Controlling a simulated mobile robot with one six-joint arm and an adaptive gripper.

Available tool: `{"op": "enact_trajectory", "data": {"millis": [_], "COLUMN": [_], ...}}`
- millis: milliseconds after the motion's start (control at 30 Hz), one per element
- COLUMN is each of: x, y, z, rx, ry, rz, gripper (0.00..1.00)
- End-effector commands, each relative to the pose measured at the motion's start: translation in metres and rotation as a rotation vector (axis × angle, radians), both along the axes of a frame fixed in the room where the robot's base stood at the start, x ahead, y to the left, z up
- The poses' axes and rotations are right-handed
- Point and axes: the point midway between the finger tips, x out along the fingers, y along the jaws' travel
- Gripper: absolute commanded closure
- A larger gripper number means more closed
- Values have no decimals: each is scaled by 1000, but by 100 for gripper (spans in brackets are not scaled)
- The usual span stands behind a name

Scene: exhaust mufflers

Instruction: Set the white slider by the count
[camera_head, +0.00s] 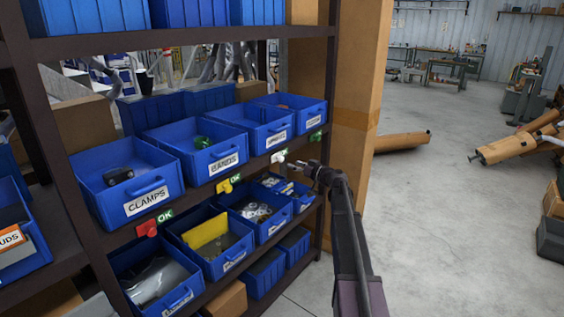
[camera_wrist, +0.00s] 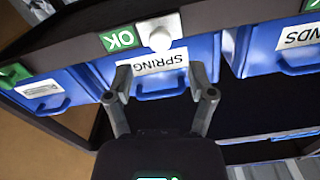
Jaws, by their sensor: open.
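The white slider (camera_head: 279,156) is a small knob on the dark shelf edge below the third bin of the upper row. It also shows in the wrist view (camera_wrist: 160,38), touching or very near a green OK label (camera_wrist: 120,40). The bin there (camera_head: 250,122) is blue, with a label beginning "SPRING" (camera_wrist: 152,64); no parts are visible inside. My gripper (camera_head: 299,163) is just right of and below the slider in the head view. In the wrist view it is open and empty (camera_wrist: 164,82), its fingers spread below the slider, apart from it.
The same shelf edge carries red (camera_head: 146,228), yellow (camera_head: 224,186) and green (camera_head: 316,136) sliders. The CLAMPS bin (camera_head: 128,185) holds a dark part; the BANDS bin (camera_head: 196,152) holds a green one. Lower bins stand close beneath. Open floor (camera_head: 430,215) lies right.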

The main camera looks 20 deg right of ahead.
Motion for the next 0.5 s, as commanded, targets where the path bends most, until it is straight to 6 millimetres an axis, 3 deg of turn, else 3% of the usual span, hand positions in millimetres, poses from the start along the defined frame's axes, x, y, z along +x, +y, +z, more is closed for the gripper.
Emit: {"op": "enact_trajectory", "data": {"millis": [200, 500], "x": [31, 54], "y": [18, 34], "z": [0, 0], "rx": [0, 0], "ry": [0, 0], "rz": [2, 1], "gripper": [29, 29]}}
